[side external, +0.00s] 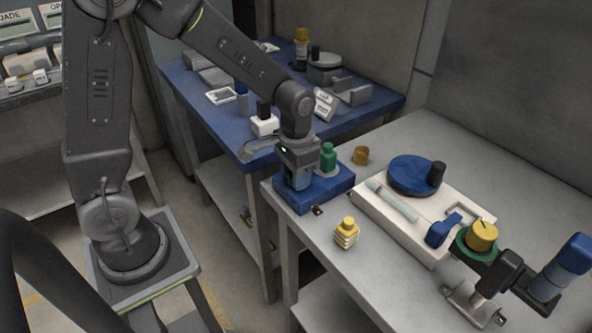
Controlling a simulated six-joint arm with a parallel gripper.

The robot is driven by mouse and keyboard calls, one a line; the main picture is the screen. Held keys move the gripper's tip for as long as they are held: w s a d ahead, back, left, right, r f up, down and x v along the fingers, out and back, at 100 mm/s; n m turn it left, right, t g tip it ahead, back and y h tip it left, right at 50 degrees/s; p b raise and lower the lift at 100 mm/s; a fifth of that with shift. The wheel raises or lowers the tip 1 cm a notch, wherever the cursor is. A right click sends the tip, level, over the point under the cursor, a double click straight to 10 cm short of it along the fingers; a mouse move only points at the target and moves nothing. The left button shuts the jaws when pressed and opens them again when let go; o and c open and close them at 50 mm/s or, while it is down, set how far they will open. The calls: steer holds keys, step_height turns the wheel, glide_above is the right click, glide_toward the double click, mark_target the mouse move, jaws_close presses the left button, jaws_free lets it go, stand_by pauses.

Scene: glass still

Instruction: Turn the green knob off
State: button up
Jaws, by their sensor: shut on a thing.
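My gripper (300,184) points down over the left part of this block, just left of the green piece. It is shut on a blue-grey piece (302,179), which its fingers mostly hide. I cannot tell whether the gripper touches the green piece. A yellow knob (482,235) with a green ring (462,243) under it sits at the right on a dark fitting, well away from my gripper.
A white base (375,208) carries a blue disc (408,174) and a glass tube (396,203). A small yellow ribbed piece (346,233) and a brown-yellow cap (361,155) stand near the blue block. A blue table (190,95) with several items lies behind. The grey table's back is clear.

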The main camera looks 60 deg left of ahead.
steer(key=shift+n, duration=1.2)
steer(key=n, duration=0.4)
steer(key=shift+f+n, duration=0.15)
steer(key=shift+n, duration=1.25)
steer(key=shift+n, duration=1.2)
